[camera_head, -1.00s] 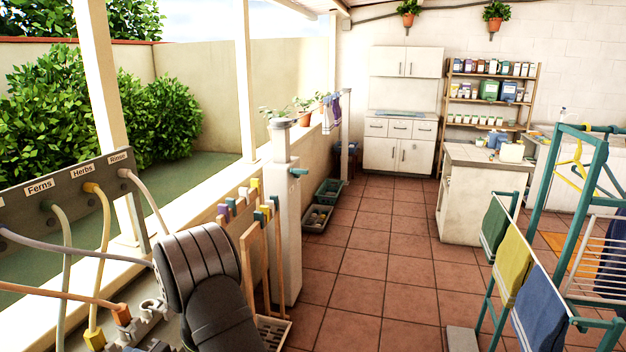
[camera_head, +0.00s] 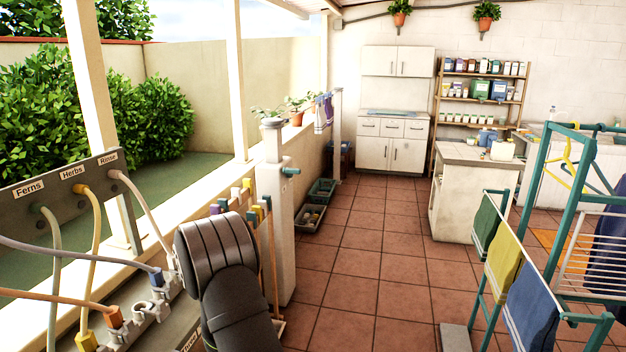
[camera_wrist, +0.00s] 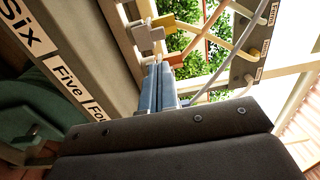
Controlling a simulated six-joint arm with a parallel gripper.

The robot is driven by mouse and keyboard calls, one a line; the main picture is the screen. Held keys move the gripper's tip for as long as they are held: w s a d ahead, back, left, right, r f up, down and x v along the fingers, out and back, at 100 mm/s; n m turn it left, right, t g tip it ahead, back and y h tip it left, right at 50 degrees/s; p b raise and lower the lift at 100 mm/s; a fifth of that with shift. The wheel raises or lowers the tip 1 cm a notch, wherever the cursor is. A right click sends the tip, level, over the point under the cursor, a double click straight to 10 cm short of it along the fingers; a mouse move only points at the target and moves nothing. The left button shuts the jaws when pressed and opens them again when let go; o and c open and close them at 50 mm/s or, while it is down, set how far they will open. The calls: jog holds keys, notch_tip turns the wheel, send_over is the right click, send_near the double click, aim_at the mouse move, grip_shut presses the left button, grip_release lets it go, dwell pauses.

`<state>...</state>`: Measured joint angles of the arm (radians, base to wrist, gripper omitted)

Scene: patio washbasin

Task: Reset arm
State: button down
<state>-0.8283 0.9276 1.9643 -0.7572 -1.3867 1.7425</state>
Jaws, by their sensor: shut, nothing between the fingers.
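My gripper (camera_wrist: 160,88) shows in the wrist view as two blue-grey fingers side by side, shut and empty. In the head view my dark arm (camera_head: 235,285) stands at the front, left of centre, and the fingers cannot be made out. A grey board (camera_head: 60,195) with labels Ferns, Herbs and Rinse carries several hoses. An orange plug (camera_head: 115,317), a blue plug (camera_head: 156,277) and a yellow plug (camera_head: 86,342) end hoses at a pale rack (camera_head: 150,312) left of my arm.
Wooden-handled tools with coloured tops (camera_head: 262,205) stand just behind my arm, beside a white post (camera_head: 277,190). A drying rack with a blue towel (camera_head: 533,305) stands at right. The tiled floor (camera_head: 375,260) between is mostly clear. Labels Six and Five (camera_wrist: 66,80) show in the wrist view.

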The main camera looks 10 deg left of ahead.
jog(key=d, duration=0.2)
send_near(105, 351)
jog(key=a, duration=0.4)
jog(key=d+f+n, duration=0.2)
jog(key=d+n, duration=1.3)
jog(key=d, duration=0.2)
jog(key=shift+d+f, duration=0.15)
dwell(0.5)
dwell(0.3)
